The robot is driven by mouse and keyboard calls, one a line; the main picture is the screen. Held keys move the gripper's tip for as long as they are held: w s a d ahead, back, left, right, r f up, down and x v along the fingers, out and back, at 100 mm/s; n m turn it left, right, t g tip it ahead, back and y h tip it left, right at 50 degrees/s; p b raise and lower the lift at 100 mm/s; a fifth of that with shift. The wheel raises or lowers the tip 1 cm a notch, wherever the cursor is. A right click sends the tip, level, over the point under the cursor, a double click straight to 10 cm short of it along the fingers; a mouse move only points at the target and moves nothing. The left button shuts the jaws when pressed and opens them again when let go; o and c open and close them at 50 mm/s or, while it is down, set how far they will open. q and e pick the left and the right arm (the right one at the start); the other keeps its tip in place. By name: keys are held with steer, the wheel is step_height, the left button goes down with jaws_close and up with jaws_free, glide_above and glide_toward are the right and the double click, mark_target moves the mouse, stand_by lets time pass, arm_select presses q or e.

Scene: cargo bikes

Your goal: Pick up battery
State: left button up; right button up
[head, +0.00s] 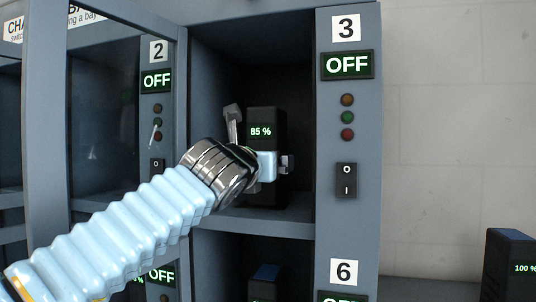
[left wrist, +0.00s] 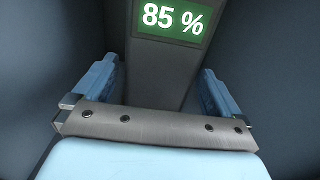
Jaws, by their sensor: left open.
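The battery (head: 262,118) is a black upright block with a green "85 %" display, standing inside bay 3 of the charging cabinet. In the left wrist view the battery (left wrist: 172,60) is straight ahead, its display at the top. My left gripper (head: 262,160) reaches into the bay in front of the battery and hides part of its lower front. The fingers of the left gripper (left wrist: 160,92) are spread apart, one on each side of the battery in the picture. I cannot tell whether they touch it. My right gripper is not in view.
The bay 3 panel (head: 346,120) shows "OFF", indicator lights and a rocker switch. An open door frame (head: 150,20) stands to the left, near bay 2. Another battery (head: 265,285) sits in the bay below. A battery showing "100 %" (head: 510,265) stands at the lower right.

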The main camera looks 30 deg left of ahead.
arm_select(q)
steer(key=x, duration=0.4)
steer(key=shift+a+p, duration=0.1)
steer(key=shift+p, duration=0.2)
jaws_close()
steer(key=shift+r, duration=0.2)
